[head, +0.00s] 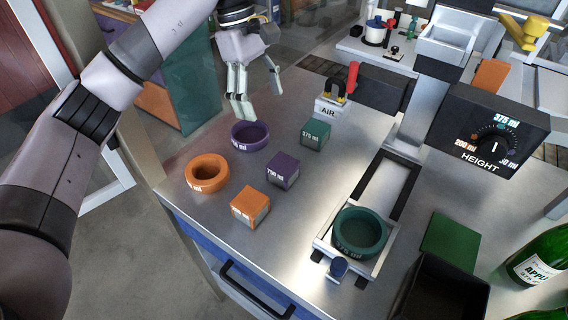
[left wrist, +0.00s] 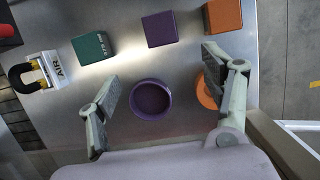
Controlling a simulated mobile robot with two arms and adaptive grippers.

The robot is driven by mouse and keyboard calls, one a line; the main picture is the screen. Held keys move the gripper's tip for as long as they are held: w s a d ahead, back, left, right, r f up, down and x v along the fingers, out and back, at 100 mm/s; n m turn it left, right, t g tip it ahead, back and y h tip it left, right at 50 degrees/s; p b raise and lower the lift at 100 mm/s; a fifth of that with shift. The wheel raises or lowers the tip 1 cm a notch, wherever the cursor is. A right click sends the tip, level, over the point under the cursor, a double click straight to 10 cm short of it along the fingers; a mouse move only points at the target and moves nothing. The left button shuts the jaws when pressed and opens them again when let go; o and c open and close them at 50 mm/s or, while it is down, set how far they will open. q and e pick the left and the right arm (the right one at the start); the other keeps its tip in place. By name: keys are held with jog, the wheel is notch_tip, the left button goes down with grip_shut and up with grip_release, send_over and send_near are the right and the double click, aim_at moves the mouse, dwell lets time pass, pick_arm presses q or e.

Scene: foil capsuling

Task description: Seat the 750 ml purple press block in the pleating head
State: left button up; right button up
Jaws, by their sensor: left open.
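The purple press block (head: 283,171), a cube with a white label, sits on the steel table. It also shows in the left wrist view (left wrist: 160,29). A purple ring (head: 250,135) lies behind it to the left, and shows between my fingers in the left wrist view (left wrist: 151,99). My left gripper (head: 243,108) is open and empty above the table, over the purple ring's far side and apart from the block. The press machine with its HEIGHT dial (head: 495,135) stands at the right. Its pleating head is not clearly distinguishable. My right gripper is not in view.
A green block (head: 315,134), orange block (head: 250,207) and orange ring (head: 207,173) stand nearby. A green ring (head: 359,232) sits on the machine's slide. The AIR valve (head: 331,104) is behind. A dark bin (head: 440,291) and green bottles (head: 540,256) are at right.

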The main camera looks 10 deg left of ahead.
pick_arm(q)
jog(key=p, duration=0.3)
send_over(282, 162)
jog(key=a, duration=0.2)
jog(key=f, duration=0.9)
jog(key=shift+w+f, duration=0.35)
jog(key=shift+w, duration=0.05)
jog(key=shift+s+d+f, duration=0.1)
jog(key=shift+d+f, duration=0.1)
jog(key=shift+f, duration=0.4)
jog(key=shift+d+f+p, duration=0.1)
jog(key=shift+f+p, duration=0.1)
jog(key=shift+p, duration=0.35)
jog(key=p+x, duration=0.2)
jog(key=x, duration=0.1)
jog(key=shift+s+d+f, duration=0.2)
jog(key=shift+s+d, duration=0.05)
jog(key=shift+d+f, duration=0.1)
jog(key=shift+f, duration=0.55)
jog(key=shift+c, duration=0.5)
jog(key=c, duration=1.2)
